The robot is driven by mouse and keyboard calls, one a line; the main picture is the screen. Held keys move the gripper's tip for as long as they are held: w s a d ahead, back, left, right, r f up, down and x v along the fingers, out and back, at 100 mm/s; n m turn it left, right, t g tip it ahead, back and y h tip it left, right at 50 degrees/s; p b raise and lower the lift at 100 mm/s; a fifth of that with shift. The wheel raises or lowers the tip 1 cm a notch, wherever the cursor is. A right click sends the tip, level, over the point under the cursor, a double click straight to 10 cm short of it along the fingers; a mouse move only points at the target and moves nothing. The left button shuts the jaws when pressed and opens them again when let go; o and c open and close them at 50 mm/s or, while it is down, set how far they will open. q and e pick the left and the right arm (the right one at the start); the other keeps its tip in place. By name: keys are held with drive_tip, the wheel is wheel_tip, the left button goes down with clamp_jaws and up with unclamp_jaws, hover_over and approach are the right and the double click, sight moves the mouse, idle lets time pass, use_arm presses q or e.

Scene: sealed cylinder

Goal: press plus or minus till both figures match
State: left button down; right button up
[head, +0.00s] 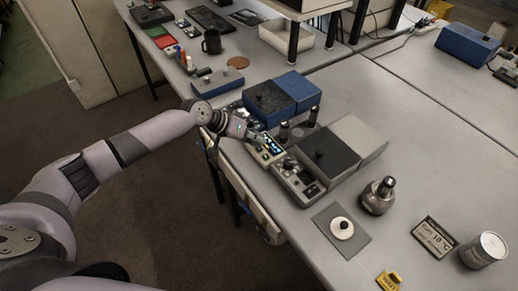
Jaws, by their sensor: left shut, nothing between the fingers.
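A small pale control unit (266,153) with a lit display lies near the front edge of the table; its figures are too small to read. My left gripper (256,138) is shut and empty, with its tips at the left side of this unit, close to the display. I cannot tell whether they touch a button, and the plus and minus keys cannot be made out. My right gripper is not in view.
Blue box (292,88) and grey box (358,136) flank two dark posts behind the unit. A metal flask (378,196), a white disc on a grey mat (357,250), a can (484,250) and a yellow tag (389,281) stand right.

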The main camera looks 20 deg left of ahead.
use_arm(q)
drive_tip(key=shift+f+b, duration=0.3)
drive_tip(key=shift+f, duration=0.1)
idle(0.6)
idle(0.3)
drive_tip(key=shift+r+p, duration=0.75)
drive_tip(key=shift+r, duration=0.1)
wheel_tip(320, 180, up, 5)
drive_tip(key=p, duration=0.4)
idle(1.8)
